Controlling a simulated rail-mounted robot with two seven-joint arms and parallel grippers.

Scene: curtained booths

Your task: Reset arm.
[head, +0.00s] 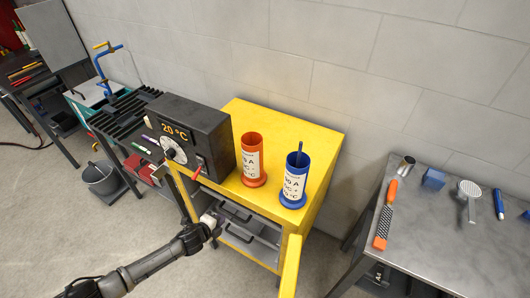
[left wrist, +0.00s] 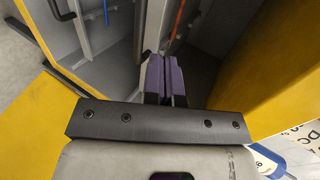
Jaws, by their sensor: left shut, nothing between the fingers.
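My left arm comes in from the lower left in the head view. Its gripper (head: 212,220) is in front of the yellow cabinet (head: 325,150), near the cabinet's open front. In the left wrist view the purple-padded fingers (left wrist: 165,80) are together with nothing between them. Yellow panels and a grey interior with handles lie around and beyond them. My right gripper is not in view.
On the cabinet stand a dark 20 °C oven (head: 195,125), an orange canister (head: 252,160) and a blue canister (head: 295,180) with a rod in it. A yellow door (head: 290,268) juts forward.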

